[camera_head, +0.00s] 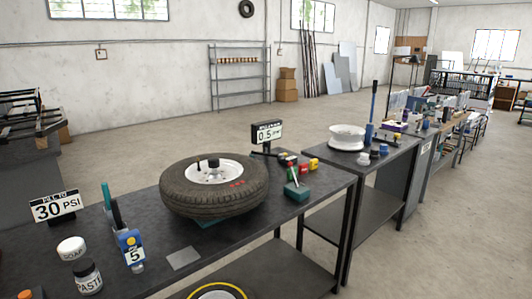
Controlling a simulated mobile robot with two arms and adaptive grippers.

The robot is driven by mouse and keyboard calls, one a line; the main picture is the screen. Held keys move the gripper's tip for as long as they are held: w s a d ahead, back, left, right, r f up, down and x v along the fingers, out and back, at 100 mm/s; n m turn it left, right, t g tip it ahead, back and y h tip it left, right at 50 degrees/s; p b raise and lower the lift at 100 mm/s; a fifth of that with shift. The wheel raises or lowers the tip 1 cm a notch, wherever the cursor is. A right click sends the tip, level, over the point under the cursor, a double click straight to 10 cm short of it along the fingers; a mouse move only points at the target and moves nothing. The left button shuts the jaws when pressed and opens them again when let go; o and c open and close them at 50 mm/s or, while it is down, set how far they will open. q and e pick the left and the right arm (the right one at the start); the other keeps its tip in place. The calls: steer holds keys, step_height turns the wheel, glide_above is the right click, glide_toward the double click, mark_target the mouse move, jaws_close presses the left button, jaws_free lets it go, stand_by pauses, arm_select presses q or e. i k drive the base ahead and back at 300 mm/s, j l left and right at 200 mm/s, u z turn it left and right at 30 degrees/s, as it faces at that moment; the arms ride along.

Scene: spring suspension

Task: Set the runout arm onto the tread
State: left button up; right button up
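A black tyre (215,206) on a white rim (213,171) lies flat on a low support on the dark workbench, its tread facing outward all round. Red marks show on its upper sidewall at the right. Behind its right side stands a small sign reading 0.5 (267,133). A short dark bar (259,153) beside the sign's post, near the tyre's far right edge, may be the runout arm; it is too small to tell, and I cannot tell whether it touches the tread. Neither of my grippers is in view.
A green block with a handle (297,190) and small coloured blocks (283,160) sit right of the tyre. A 30 PSI sign (55,206), soap (71,248) and paste (88,277) jars and a blue tool (130,248) stand left. A second bench (385,160) holds a white rim.

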mark_target(281, 156)
steer(key=i+l+u, duration=0.1)
steer(key=i+l, duration=0.55)
steer(key=i+l+u, duration=0.1)
steer(key=i+l, duration=0.5)
steer(key=l, duration=0.25)
